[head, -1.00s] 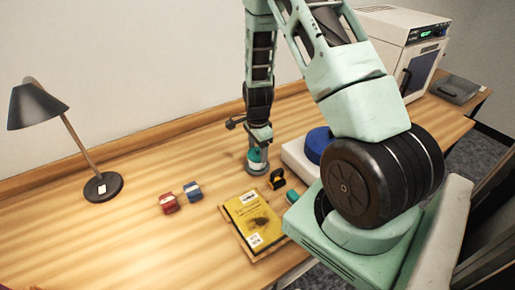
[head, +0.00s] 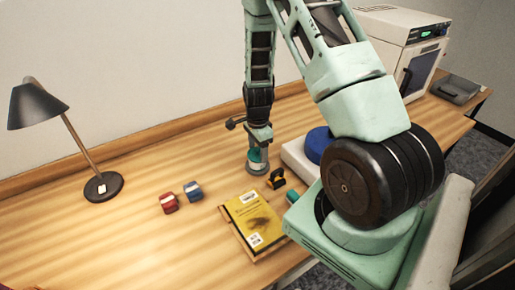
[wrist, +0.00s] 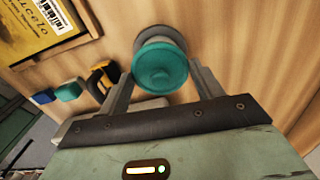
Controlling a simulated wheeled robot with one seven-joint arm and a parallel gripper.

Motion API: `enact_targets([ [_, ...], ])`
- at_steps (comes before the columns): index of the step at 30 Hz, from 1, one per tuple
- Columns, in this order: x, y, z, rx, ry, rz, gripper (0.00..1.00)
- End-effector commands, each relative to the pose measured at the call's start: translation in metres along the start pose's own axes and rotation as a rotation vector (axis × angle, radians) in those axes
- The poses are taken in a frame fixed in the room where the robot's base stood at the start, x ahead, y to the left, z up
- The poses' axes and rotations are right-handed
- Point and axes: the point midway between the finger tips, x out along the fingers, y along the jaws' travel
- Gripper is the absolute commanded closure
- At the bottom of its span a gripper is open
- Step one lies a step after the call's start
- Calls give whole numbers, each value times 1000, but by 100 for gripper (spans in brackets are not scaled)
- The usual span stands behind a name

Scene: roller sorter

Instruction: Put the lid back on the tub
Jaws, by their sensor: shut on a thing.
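The teal round lid (wrist: 160,68) with a small centre knob is between my gripper's fingers in the wrist view. My gripper (wrist: 161,76) is shut on it. The grey tub (wrist: 158,34) shows just behind the lid, mostly covered by it. In the head view the tub (head: 257,168) stands upright on the desk, with the lid (head: 258,155) directly above it and my gripper (head: 259,146) over both. The lid looks level and at the tub's rim, but I cannot tell whether it is fully seated.
A yellow book (head: 254,220) in a wooden tray lies in front. A yellow-black object (head: 276,179) and a teal block (head: 292,197) are close by. A white device with a blue disc (head: 319,143) is right.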

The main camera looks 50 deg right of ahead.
Motion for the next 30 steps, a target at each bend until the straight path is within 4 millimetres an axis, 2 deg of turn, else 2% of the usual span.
enact_targets([
  [26, 2, 0, 0, 0, 0, 0, 56],
  [27, 2, 0, 0, 0, 0, 0, 26],
  [29, 2, 0, 0, 0, 0, 0, 9],
  [30, 2, 0, 0, 0, 0, 0, 9],
])
